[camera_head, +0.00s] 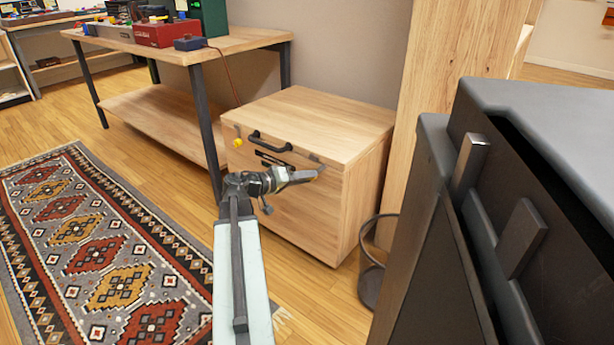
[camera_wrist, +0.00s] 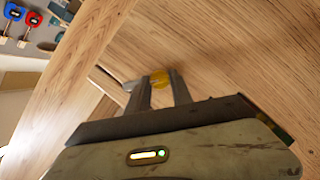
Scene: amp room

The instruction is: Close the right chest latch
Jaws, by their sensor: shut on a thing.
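The chest is a light wooden box (camera_head: 335,120) with a flat lid that is down. A black handle (camera_head: 268,143) is at its front top edge. The left latch (camera_head: 238,142) shows a yellow knob at the left of the front. A small grey piece of the right latch (camera_head: 316,158) shows at the right of the lid's front edge; the rest is hidden behind my gripper (camera_head: 314,173). I cannot tell how far that latch is turned.
A wire waste basket (camera_head: 372,275) stands right of the chest, beside a wooden post (camera_head: 430,90). A dark cabinet (camera_head: 410,250) fills the right foreground. A workbench (camera_head: 240,42) with boxes stands behind left. A patterned rug (camera_head: 100,260) covers the left floor.

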